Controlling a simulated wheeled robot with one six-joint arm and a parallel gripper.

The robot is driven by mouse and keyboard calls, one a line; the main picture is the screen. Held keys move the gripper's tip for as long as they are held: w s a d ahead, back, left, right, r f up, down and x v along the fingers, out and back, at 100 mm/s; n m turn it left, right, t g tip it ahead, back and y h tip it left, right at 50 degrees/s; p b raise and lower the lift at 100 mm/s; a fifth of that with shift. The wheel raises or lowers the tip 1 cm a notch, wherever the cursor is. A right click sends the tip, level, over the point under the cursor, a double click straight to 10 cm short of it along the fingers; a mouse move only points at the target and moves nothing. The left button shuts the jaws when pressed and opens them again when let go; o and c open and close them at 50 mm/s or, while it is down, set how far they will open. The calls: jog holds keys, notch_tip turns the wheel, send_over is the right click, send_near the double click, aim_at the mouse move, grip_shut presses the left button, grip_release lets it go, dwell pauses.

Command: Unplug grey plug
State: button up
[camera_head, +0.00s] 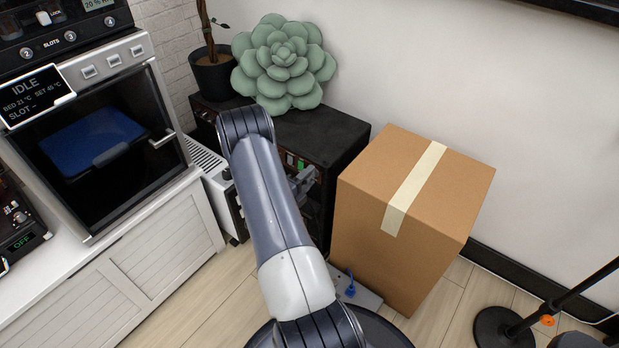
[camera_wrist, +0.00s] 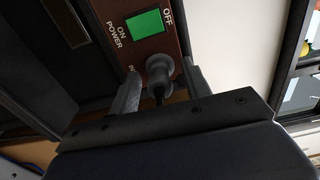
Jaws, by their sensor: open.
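The grey plug (camera_wrist: 159,67) is seated in a brown panel (camera_wrist: 150,43) below a green rocker switch (camera_wrist: 149,22) in the wrist view. A dark cable hangs from its near end. My gripper (camera_wrist: 160,72) is open, with one finger on each side of the plug. Small gaps seem to show between fingers and plug; I cannot tell whether either touches. In the head view my gripper (camera_head: 303,184) is at the front of the black cabinet (camera_head: 338,133), partly behind my arm. The plug cannot be made out there.
A cardboard box (camera_head: 420,190) stands close to the right of the cabinet. A succulent (camera_head: 283,65) and a potted plant (camera_head: 212,75) stand on top. A white counter with an oven-like machine (camera_head: 100,130) is at left. A blue object (camera_head: 350,289) sits on a grey plate on the floor.

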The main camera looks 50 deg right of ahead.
aim_at(305, 182)
jog(key=shift+c, duration=0.3)
grip_shut()
dwell(0.4)
jog(key=shift+a, duration=0.1)
jog(key=shift+s+a, duration=0.15)
jog(key=shift+a, duration=1.3)
jog(key=shift+s+a, duration=0.1)
jog(key=shift+a, duration=1.35)
jog(key=shift+f, duration=0.1)
